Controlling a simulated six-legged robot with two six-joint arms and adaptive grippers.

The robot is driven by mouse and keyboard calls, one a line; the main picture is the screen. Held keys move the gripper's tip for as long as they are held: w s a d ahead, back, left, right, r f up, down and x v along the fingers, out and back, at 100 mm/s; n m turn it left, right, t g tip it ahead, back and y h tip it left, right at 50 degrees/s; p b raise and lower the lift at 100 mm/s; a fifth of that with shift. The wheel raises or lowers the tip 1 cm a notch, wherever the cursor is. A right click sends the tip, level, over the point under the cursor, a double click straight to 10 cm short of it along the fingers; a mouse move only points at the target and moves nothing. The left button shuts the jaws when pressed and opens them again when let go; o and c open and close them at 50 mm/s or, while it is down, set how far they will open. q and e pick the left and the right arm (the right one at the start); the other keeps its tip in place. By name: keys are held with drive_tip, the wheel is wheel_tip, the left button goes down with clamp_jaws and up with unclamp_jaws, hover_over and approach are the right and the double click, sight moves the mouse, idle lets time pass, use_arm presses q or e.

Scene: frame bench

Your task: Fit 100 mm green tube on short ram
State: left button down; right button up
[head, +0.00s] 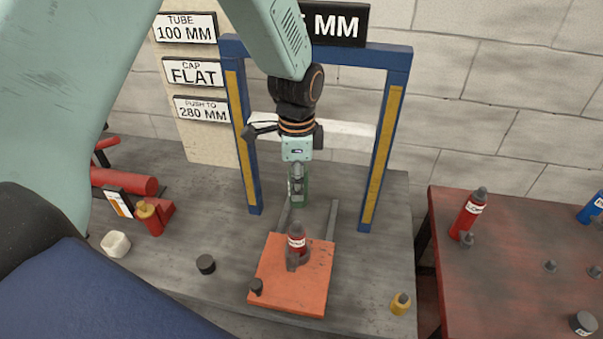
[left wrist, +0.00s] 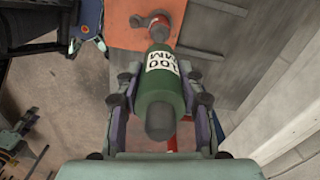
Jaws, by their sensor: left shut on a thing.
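My left gripper (head: 298,188) is shut on the green tube (head: 304,192), inside the blue frame and above the orange plate. In the left wrist view the green tube (left wrist: 163,90), with its white 100 MM label, sits between the two fingers (left wrist: 158,85). A grey rounded end shows on its near side. The short ram (head: 297,242), a red body with a white label and a grey top, stands on the orange plate, below the tube and apart from it in the head view. In the left wrist view the ram (left wrist: 160,27) is partly hidden. My right gripper is not in view.
The blue frame (head: 384,150) has posts on both sides of my gripper. Around the orange plate (head: 290,300) lie a black cap (head: 206,264) and a yellow-topped piece (head: 400,304). A red table (head: 510,250) at right holds another red ram (head: 468,213). Signs (head: 194,72) hang at left.

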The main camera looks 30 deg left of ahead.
sight(291, 191)
use_arm(q)
drive_tip(key=shift+d+r, duration=0.2)
drive_tip(key=shift+d, duration=0.25)
drive_tip(key=shift+s+a+f, duration=0.15)
drive_tip(key=shift+a+f, duration=0.05)
drive_tip(key=shift+a, duration=0.65)
drive_tip(key=shift+a+f, duration=0.1)
drive_tip(key=shift+a, duration=0.25)
drive_tip(key=shift+d+r+p, duration=0.2)
drive_tip(key=shift+d+p, duration=0.2)
drive_tip(key=shift+d, duration=0.35)
drive_tip(key=shift+d+f, duration=0.25)
drive_tip(key=shift+d, duration=0.05)
drive_tip(key=shift+f+b, duration=0.35)
drive_tip(key=shift+a+f+b, duration=0.55)
drive_tip(key=shift+a+f, duration=0.4)
drive_tip(key=shift+f, duration=0.65)
drive_tip(key=shift+d+f+b, duration=0.3)
drive_tip(key=shift+f+b, duration=0.05)
drive_tip(key=shift+d+f, duration=0.35)
drive_tip(key=shift+d, duration=0.15)
drive_tip(key=shift+a+f, duration=0.15)
drive_tip(key=shift+a, duration=0.5)
drive_tip(key=shift+d, duration=0.55)
drive_tip(key=shift+a, duration=0.5)
drive_tip(key=shift+d, duration=0.35)
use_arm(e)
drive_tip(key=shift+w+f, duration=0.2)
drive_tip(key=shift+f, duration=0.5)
